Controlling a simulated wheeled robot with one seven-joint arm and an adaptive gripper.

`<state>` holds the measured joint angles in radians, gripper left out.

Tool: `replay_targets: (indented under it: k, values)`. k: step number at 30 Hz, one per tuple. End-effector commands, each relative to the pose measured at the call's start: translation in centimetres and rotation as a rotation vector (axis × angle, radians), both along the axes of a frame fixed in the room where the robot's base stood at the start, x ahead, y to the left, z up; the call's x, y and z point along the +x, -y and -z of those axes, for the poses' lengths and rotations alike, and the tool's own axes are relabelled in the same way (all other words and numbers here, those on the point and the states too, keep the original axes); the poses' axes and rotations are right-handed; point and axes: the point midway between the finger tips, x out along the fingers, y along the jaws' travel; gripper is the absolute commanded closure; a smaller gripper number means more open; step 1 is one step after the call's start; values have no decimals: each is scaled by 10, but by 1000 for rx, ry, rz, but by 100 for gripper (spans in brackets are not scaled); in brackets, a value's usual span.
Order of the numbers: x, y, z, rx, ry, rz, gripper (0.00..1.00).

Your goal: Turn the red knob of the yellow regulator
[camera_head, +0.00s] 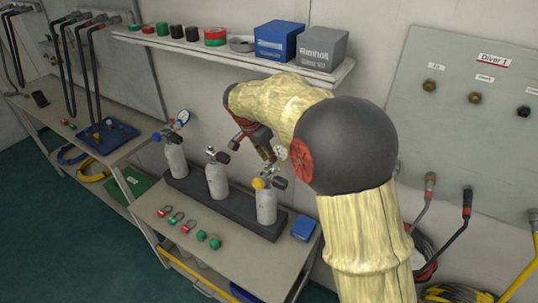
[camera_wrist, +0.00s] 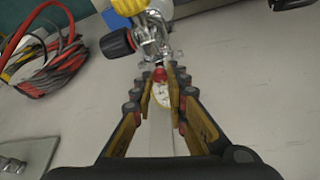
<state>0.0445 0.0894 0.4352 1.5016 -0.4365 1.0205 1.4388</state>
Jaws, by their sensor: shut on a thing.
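The yellow regulator (camera_head: 259,183) sits on the rightmost of three grey cylinders (camera_head: 267,208) in the dark rack. In the wrist view its yellow cap (camera_wrist: 130,6) is at the top edge, beside chrome fittings (camera_wrist: 152,35) and a black knob (camera_wrist: 116,43). The red knob (camera_wrist: 160,75) shows between my fingertips. My gripper (camera_wrist: 159,80) is shut on it, with the fingers on either side. A white-faced gauge (camera_wrist: 161,95) lies just behind the knob, partly hidden by the fingers. In the head view my gripper (camera_head: 270,157) is above the regulator, and the red knob cannot be made out.
Two other cylinders, one with a gauge (camera_head: 183,117), stand left in the rack (camera_head: 190,187). A shelf (camera_head: 200,46) with boxes hangs above my gripper. A blue box (camera_head: 304,228) is at the right.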

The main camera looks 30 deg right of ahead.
Motion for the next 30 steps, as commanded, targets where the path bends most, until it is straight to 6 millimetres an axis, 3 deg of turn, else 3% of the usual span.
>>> replay_targets:
  k: [30]
  values:
    - [-8, 8, -3, 2, 0, -880, 100]
